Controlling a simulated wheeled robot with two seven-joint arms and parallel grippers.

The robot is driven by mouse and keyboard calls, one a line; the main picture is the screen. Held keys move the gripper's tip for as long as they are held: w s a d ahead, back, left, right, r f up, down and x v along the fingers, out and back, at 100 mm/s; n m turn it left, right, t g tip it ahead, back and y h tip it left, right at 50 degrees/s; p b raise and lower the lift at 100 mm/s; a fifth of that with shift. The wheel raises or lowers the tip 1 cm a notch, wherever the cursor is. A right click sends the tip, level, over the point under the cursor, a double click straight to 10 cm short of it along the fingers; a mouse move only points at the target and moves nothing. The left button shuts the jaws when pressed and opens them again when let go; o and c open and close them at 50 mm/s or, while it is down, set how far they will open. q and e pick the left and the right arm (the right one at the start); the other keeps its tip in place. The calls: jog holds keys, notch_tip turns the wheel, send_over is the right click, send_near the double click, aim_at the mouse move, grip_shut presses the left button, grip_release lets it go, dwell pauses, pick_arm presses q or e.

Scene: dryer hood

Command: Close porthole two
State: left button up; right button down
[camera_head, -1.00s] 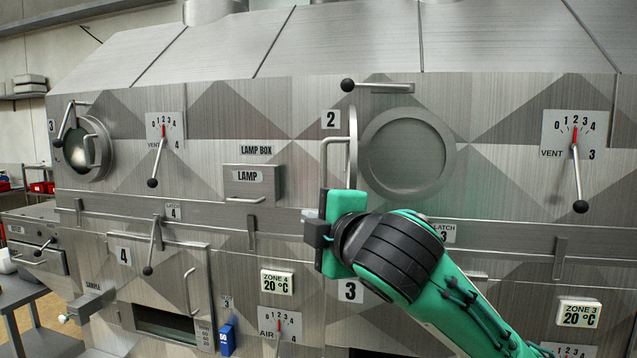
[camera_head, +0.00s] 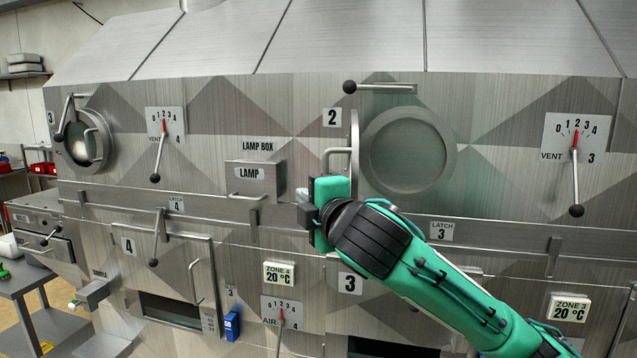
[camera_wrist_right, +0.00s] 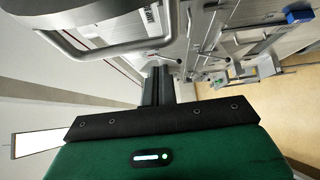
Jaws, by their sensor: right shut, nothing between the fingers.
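Porthole two is the round opening (camera_head: 408,152) right of the "2" label (camera_head: 332,118). Its door (camera_head: 354,150) stands swung open at the left of the opening, seen nearly edge-on, with a bar handle (camera_head: 336,158) on its left side. The latch lever (camera_head: 380,87) above the opening lies level, its black knob at the left. My right gripper (camera_head: 305,212) is just below and left of the handle, shut and empty. In the right wrist view its shut fingers (camera_wrist_right: 158,86) are apart from the curved handle (camera_wrist_right: 105,47). My left gripper is out of view.
Porthole three (camera_head: 84,142) is at the far left. The lamp box (camera_head: 256,178) protrudes left of my right gripper. A horizontal rail (camera_head: 500,236) runs below the porthole. A vent lever (camera_head: 576,180) hangs at the right.

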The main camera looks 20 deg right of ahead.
jog(key=shift+s+d+p, duration=0.15)
jog(key=shift+d+p, duration=0.05)
jog(key=shift+d, duration=0.4)
jog(key=shift+s+d+p, duration=0.15)
jog(key=shift+d+p, duration=0.05)
jog(key=shift+d, duration=0.35)
jog(key=shift+a, duration=0.1)
